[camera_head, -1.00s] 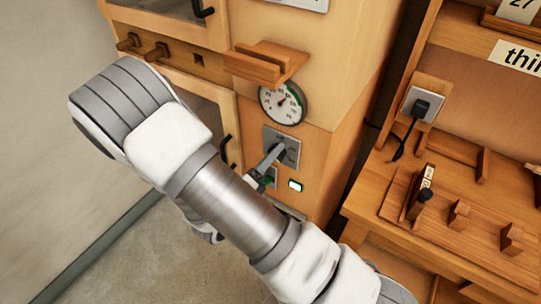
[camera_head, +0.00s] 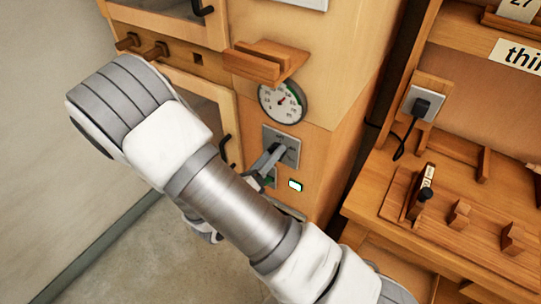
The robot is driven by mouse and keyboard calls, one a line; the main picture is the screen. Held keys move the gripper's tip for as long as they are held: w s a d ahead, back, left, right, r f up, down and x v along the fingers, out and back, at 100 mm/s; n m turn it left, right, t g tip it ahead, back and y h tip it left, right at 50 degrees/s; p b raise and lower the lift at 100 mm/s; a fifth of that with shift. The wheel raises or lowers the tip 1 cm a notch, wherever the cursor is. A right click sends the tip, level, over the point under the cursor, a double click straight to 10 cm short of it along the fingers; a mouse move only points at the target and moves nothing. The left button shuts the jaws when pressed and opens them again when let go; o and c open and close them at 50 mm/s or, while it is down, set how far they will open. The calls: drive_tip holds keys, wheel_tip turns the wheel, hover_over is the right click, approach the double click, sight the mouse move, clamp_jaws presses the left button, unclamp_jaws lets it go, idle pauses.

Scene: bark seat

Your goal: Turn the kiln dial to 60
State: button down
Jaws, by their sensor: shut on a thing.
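The kiln gauge (camera_head: 283,102) is a round white dial face with a dark rim and a needle, on the wooden cabinet's front. Its numbers are too small to read surely. Below it is a grey square plate (camera_head: 291,143) where the kiln dial sits; my gripper covers most of the dial. My gripper (camera_head: 276,152) reaches the plate from the lower left and is shut on the dial. The fingertips and the dial's pointer are too small to make out clearly. My arm crosses the middle of the view.
A small lit white-green indicator (camera_head: 295,185) is below the plate. A wooden ledge (camera_head: 263,64) juts out just above the gauge. A cabinet door with a black handle (camera_head: 225,150) is at the left. A wooden bench (camera_head: 450,215) with pegs and a black plug (camera_head: 421,106) stands at the right.

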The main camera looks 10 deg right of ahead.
drive_tip(key=m+b, duration=0.3)
drive_tip(key=m, duration=0.5)
drive_tip(key=shift+s+d+m, duration=0.1)
drive_tip(key=shift+s+m, duration=0.05)
drive_tip(key=shift+m, duration=0.25)
drive_tip(key=shift+r, duration=0.1)
drive_tip(key=shift+c, duration=1.4)
unclamp_jaws()
drive_tip(key=v, duration=1.7)
drive_tip(key=shift+s+r, duration=0.1)
